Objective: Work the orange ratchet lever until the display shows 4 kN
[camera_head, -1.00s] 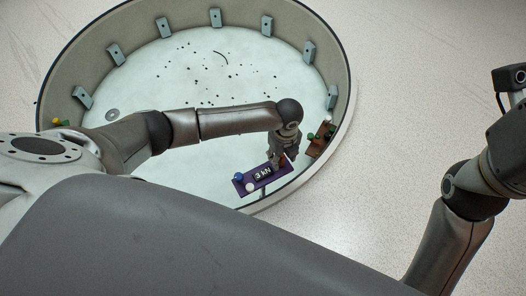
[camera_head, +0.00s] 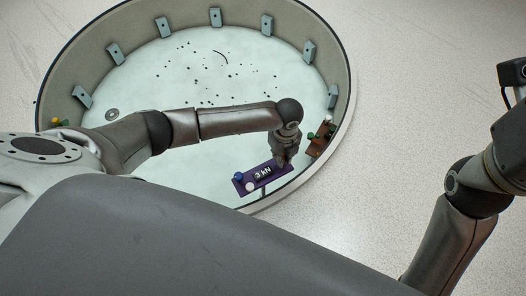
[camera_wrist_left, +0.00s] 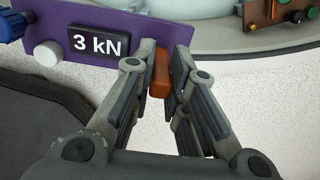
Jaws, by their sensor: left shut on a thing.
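The display (camera_wrist_left: 98,43) reads 3 kN on a purple panel (camera_wrist_left: 140,31), and it reads the same in the head view (camera_head: 263,172). The orange ratchet lever (camera_wrist_left: 160,76) is between the two fingers of my left gripper (camera_wrist_left: 162,75), at the right part of the panel. My left gripper is shut on the lever; in the head view it (camera_head: 282,160) covers the panel's right end and hides the lever. A blue knob (camera_wrist_left: 10,24) and a white knob (camera_wrist_left: 48,54) are at the panel's left end. My right gripper is out of view; only part of my right arm shows.
The panel stands at the near right rim of a round grey-walled basin (camera_head: 345,120). A brown block with coloured knobs (camera_head: 319,143) is close to the right of my left wrist. Small dark bits lie on the pale basin floor. Grey blocks line the wall.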

